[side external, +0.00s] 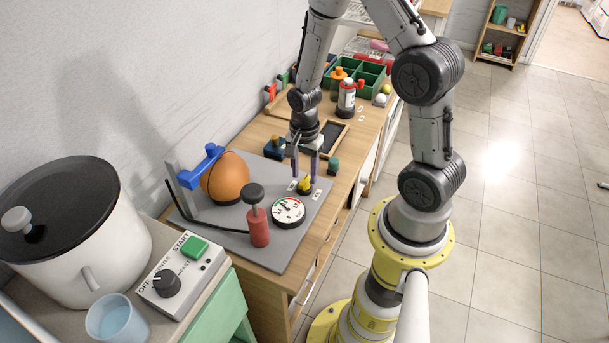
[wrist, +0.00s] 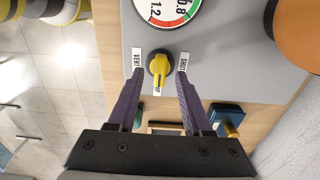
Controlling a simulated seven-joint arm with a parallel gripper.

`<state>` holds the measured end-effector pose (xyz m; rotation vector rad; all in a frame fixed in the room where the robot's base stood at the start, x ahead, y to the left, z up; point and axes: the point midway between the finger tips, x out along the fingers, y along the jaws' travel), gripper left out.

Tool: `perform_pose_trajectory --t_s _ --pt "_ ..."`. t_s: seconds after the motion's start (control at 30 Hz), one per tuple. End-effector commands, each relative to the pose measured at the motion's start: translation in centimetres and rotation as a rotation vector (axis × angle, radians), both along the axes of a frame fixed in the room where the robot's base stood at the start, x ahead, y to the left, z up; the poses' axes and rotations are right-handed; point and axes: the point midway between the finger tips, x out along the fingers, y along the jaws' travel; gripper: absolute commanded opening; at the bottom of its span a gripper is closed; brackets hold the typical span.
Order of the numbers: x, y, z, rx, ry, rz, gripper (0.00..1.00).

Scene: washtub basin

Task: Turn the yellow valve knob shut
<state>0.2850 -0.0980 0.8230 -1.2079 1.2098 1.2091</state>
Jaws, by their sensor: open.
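The yellow valve knob (side external: 305,184) sits on the grey panel (side external: 290,228) near its right edge, beside the round pressure gauge (side external: 289,211). In the wrist view the yellow knob (wrist: 158,68) lies between a "VENT" label (wrist: 137,62) on the left and a "SHUT" label (wrist: 184,62) on the right. The knob's narrow bar runs up and down in that view, between the labels. My gripper (side external: 305,172) is above the knob, pointing down. In the wrist view my gripper (wrist: 157,78) is open, with one purple finger on each side of the knob and apart from it.
A green-lidded jar (side external: 332,165) and a blue block (side external: 274,147) are close to my gripper. A white-and-red bottle (side external: 346,98) stands farther back.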

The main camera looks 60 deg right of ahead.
Motion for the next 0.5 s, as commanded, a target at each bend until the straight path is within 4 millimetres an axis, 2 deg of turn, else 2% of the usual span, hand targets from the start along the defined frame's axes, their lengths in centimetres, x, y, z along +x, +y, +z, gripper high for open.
perform_pose_trajectory --t_s 0.2,0.47,0.5 --pt "0.0 0.0 -1.5 0.000 -0.001 0.000 0.50" --pt "0.0 0.0 -1.5 0.000 -0.001 0.000 0.50" --pt "0.0 0.0 -1.5 0.000 -0.001 0.000 0.46"
